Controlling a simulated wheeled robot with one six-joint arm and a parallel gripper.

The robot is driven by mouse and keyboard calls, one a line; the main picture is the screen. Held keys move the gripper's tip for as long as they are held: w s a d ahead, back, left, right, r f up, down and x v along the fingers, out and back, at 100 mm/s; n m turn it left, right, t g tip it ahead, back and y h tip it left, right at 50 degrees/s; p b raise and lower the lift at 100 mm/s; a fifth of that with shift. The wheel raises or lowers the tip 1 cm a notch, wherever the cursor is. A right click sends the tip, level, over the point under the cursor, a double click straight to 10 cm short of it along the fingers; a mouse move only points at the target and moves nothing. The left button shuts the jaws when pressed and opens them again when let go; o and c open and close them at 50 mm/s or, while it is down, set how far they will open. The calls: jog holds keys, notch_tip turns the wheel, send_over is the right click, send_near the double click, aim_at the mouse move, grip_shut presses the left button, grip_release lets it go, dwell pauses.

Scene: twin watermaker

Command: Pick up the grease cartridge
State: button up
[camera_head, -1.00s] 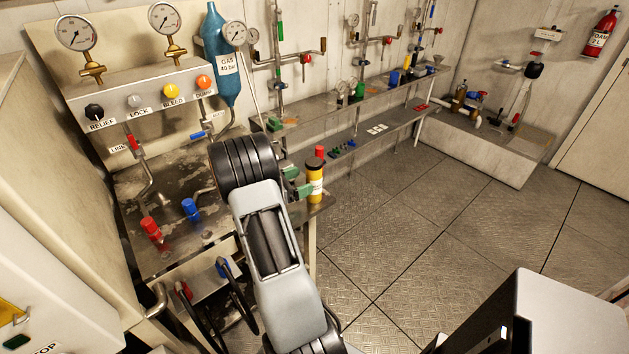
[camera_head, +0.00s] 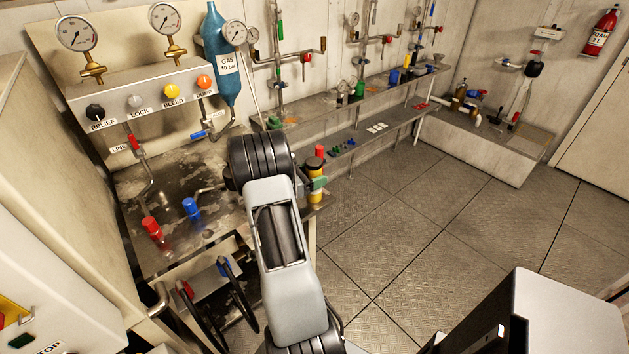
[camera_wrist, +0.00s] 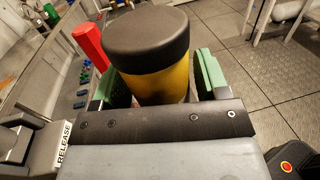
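The grease cartridge (camera_head: 316,170) is an upright yellow cylinder with a black cap. It stands at the right end of the steel bench (camera_head: 183,253), with its lower part partly hidden by my gripper. My gripper (camera_head: 312,184) has green finger pads and is at the cartridge. In the wrist view, the cartridge (camera_wrist: 160,78) stands between the two pads of my gripper (camera_wrist: 160,86). A narrow gap shows between its body and the right pad. The left pad is close to it; contact there cannot be told.
A red cylinder (camera_head: 320,151) stands just behind the cartridge and shows left of it in the wrist view (camera_wrist: 90,42). Red (camera_head: 152,228) and blue (camera_head: 190,207) fittings stand on the bench. A wall shelf (camera_head: 350,145) runs behind. The floor at right is clear.

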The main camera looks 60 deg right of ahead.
jog(key=c, duration=0.9)
jog(key=shift+r, duration=0.15)
